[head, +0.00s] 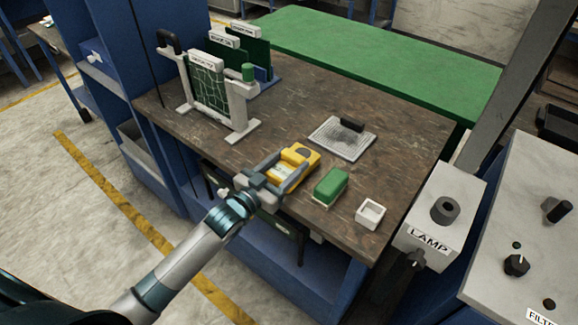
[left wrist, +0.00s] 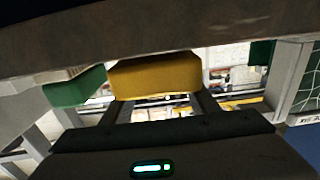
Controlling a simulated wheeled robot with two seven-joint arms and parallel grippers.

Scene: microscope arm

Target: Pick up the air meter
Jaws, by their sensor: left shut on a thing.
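The yellow air meter (head: 300,153), with a dark round part and a pale face, is at the front edge of the brown bench top. My left gripper (head: 293,165) reaches in from the lower left, with one grey finger on each side of the meter. It is shut on the meter. In the left wrist view the yellow body (left wrist: 155,75) fills the space between the fingers. Whether the meter touches the bench or is just above it, I cannot tell. My right gripper is not in view.
A green block (head: 330,186) lies close right of the meter, with a small white open box (head: 370,213) beyond. A grey mesh pad (head: 342,139) is behind. A framed rack (head: 208,88) stands at the back left. A lamp box (head: 437,215) is right of the bench.

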